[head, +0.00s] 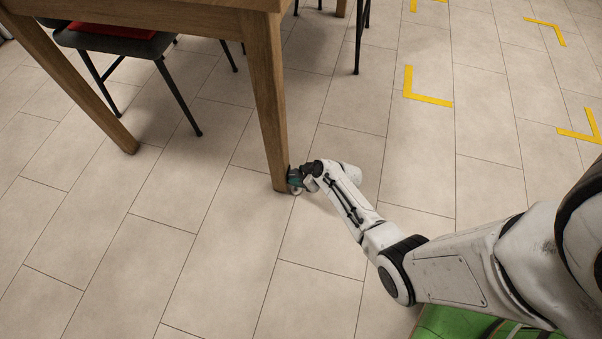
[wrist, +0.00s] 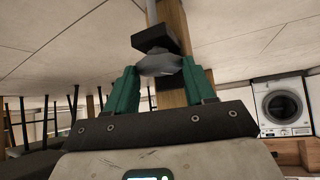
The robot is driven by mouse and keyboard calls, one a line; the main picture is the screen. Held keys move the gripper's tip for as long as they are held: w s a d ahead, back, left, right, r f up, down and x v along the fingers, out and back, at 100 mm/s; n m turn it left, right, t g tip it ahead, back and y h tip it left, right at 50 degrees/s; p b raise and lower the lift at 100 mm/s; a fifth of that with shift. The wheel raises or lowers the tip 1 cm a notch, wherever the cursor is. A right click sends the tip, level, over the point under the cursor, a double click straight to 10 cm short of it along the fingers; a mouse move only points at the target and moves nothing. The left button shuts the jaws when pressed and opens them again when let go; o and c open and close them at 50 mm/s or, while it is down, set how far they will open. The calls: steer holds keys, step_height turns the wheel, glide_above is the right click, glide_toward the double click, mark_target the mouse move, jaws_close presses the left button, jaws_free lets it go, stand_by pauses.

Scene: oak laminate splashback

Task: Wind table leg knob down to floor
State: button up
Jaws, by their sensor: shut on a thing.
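The wooden table leg (head: 266,100) stands at the near right corner of the table. My gripper (head: 295,181) is low beside its foot, just right of it. In the wrist view, which looks upside down, the teal fingers of my gripper (wrist: 160,70) are shut on a grey knob (wrist: 160,63), one finger on each side. A dark block (wrist: 155,38) adjoins the knob, and a thin grey rod (wrist: 151,12) runs beyond it alongside the leg. My gripper hides most of the knob in the head view. I cannot tell whether the foot touches the floor.
The wooden tabletop (head: 200,18) overhangs at the upper left. A second table leg (head: 75,80) and a black chair (head: 120,42) with a red seat stand left. Yellow corner marks (head: 425,98) lie on the tiles at right. A washing machine (wrist: 283,104) shows behind. Open floor lies in front.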

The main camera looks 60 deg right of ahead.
steer(key=shift+m+h, duration=0.3)
steer(key=o, duration=1)
steer(key=shift+o, duration=0.2)
steer(key=shift+s+r, duration=0.1)
steer(key=p+v, duration=0.5)
steer(key=v, duration=0.5)
steer(key=shift+s+r, duration=0.15)
steer(key=shift+s, duration=0.1)
